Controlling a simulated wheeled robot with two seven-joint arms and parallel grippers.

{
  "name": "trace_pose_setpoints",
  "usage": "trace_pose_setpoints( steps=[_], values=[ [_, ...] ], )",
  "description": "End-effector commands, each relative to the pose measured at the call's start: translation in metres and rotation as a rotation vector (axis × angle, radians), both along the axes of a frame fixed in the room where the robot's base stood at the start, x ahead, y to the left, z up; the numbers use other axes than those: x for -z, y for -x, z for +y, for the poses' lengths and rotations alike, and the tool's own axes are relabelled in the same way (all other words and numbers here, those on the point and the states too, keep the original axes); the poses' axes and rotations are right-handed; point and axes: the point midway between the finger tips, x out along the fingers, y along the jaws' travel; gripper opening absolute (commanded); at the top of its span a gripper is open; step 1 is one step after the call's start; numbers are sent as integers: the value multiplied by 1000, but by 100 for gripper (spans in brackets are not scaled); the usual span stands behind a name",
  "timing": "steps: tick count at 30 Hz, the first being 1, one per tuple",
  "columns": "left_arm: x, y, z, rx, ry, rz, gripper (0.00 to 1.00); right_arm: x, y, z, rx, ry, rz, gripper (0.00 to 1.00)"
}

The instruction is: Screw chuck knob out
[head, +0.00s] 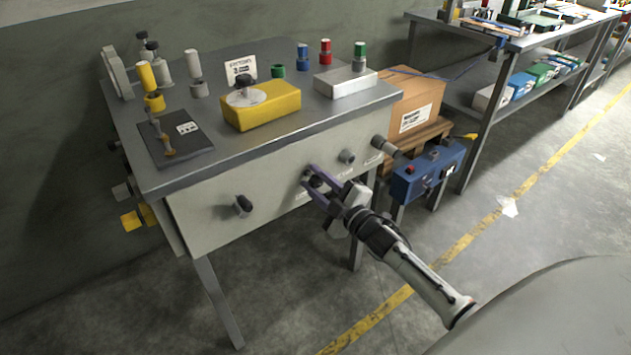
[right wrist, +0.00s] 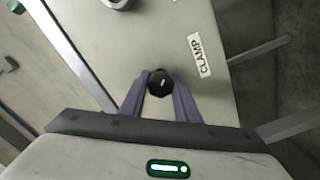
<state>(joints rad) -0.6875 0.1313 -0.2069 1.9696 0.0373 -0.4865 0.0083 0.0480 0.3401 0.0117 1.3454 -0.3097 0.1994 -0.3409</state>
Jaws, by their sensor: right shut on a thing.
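My right gripper (head: 312,176) reaches the front panel of the grey bench, its purple fingers shut on a dark round knob. In the right wrist view the knob (right wrist: 160,84) sits between the fingertips, facing the camera. A white label reading CLAMP (right wrist: 200,55) is on the panel just below that knob. No label reading chuck is legible, so I cannot tell which knob is the chuck knob. Another dark knob (head: 243,205) sticks out of the panel to the left. A grey knob (head: 347,157) and a larger grey cylinder (head: 381,146) stick out to the right. My left gripper is not in view.
The bench top (head: 225,145) holds a yellow block (head: 262,108), a pale block (head: 345,82), a black plate (head: 175,145) and several coloured posts. A blue box (head: 428,174) and a cardboard box (head: 412,105) stand right of the bench.

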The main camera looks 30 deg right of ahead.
Motion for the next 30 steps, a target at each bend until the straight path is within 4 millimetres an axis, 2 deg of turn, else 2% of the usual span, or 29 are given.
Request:
trace_pose_setpoints(
  steps=[22,30],
  values=[
    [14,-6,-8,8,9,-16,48,-1,-2,0,3,712,-37,6],
    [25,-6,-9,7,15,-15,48,0,-2,0,5,962,-44,6]
  ],
)
